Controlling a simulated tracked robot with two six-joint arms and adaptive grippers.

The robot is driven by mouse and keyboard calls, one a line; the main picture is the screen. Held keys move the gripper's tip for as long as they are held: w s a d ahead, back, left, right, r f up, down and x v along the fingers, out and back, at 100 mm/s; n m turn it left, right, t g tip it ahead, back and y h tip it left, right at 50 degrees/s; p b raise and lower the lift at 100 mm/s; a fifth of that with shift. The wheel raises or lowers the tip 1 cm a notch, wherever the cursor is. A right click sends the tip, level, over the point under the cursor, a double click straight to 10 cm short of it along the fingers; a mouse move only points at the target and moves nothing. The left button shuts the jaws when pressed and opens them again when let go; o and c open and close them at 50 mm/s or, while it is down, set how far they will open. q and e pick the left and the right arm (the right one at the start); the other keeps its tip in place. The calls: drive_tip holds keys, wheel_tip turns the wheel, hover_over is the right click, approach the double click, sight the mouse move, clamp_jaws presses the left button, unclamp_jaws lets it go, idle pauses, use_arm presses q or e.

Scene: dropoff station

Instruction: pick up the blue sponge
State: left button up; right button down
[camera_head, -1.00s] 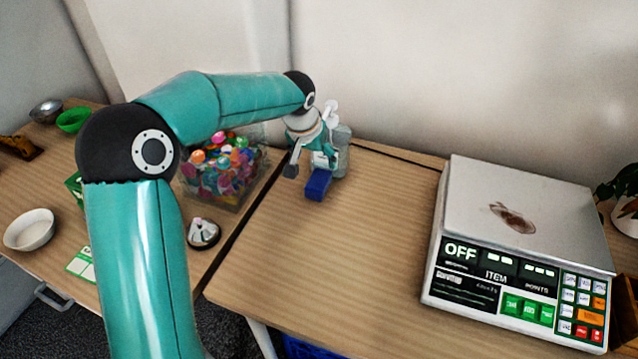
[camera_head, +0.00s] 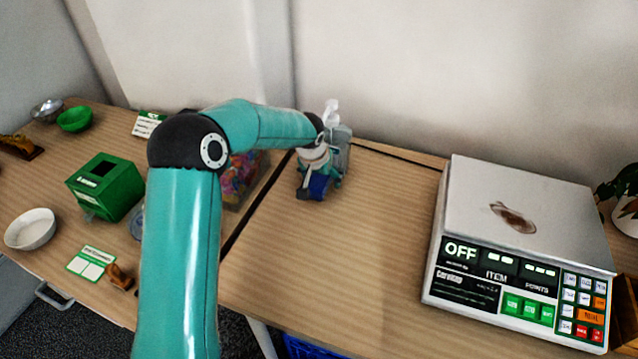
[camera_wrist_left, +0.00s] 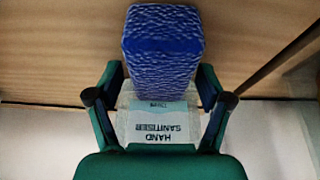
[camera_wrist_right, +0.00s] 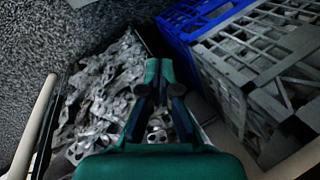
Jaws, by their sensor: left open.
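The blue sponge (camera_head: 318,187) is on the table near the wall, partly covered by my left gripper (camera_head: 316,178). In the left wrist view the sponge (camera_wrist_left: 162,45) stands out in front of the open left gripper (camera_wrist_left: 158,98). Its near end lies between the two spread fingertips, with a gap on each side. A hand sanitizer bottle (camera_wrist_left: 157,125) shows just behind the sponge. My right gripper (camera_wrist_right: 158,85) is out of the head view; its own wrist view shows its fingers together with nothing between them.
The sanitizer bottle (camera_head: 343,150) stands close beside the left gripper. A scale (camera_head: 520,190) fills the right of the table, and the middle is clear. A green box (camera_head: 105,187) and bowls stand at left. A blue crate (camera_wrist_right: 190,20) is near my right gripper.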

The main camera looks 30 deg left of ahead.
use_arm(q)
drive_tip(key=shift+c, duration=0.3)
drive_tip(key=c, duration=0.8)
drive_tip(key=shift+c, duration=0.2)
drive_tip(key=shift+r, duration=0.2)
